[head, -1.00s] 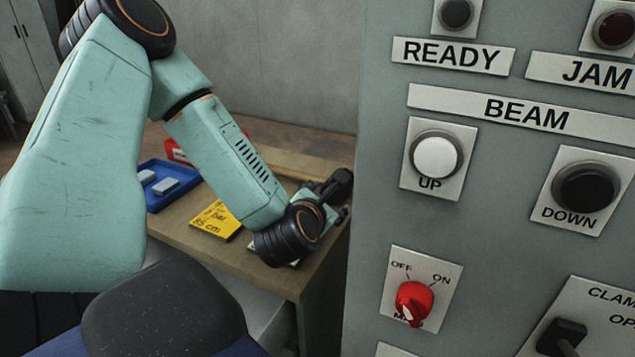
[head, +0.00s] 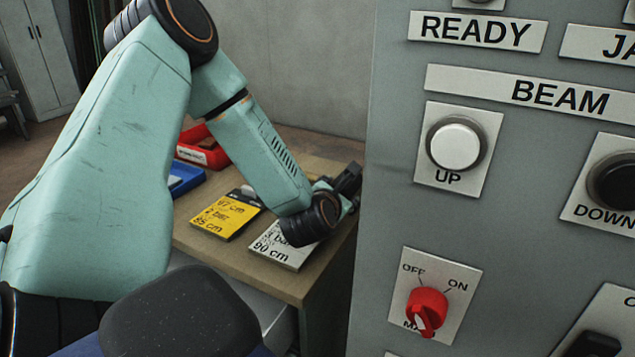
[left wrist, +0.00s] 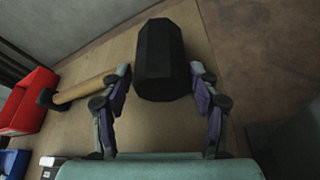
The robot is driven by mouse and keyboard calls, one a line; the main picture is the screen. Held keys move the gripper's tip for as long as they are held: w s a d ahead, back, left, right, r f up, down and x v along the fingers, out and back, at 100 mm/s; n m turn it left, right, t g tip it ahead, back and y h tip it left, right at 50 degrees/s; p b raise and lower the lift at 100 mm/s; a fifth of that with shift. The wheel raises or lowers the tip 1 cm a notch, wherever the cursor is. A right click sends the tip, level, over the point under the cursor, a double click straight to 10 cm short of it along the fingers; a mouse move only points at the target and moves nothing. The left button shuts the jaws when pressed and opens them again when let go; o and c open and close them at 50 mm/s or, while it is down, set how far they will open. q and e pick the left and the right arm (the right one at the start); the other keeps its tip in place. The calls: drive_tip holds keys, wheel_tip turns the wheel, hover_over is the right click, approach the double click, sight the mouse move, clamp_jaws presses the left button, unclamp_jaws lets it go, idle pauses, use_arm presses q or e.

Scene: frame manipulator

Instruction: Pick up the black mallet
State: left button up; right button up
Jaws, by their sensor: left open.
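The black mallet shows in the left wrist view, lying on the tan table. Its black faceted head (left wrist: 162,58) is between and just beyond the fingers of my left gripper (left wrist: 161,76), with a gap on each side. Its wooden handle (left wrist: 85,89) runs left, passing behind the left finger, and ends in a dark tip. In the head view my left gripper (head: 347,182) is low over the table's far right corner, partly behind its own wrist. It is open; I cannot make out the mallet clearly there. My right gripper is not in view.
A grey control panel (head: 390,220) with buttons and a red knob (head: 427,310) stands close to the right of the gripper. On the table (head: 215,258) lie a yellow card (head: 226,214), a white card (head: 280,245), a blue tray (head: 187,180) and a red bin (head: 208,155).

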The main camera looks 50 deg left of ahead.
use_arm(q)
drive_tip(key=shift+w+d, duration=0.1)
drive_tip(key=shift+w, duration=0.1)
drive_tip(key=shift+s, duration=0.1)
drive_tip(key=shift+c, duration=1.4)
drive_tip(key=shift+r, duration=0.1)
drive_tip(key=c, duration=0.9)
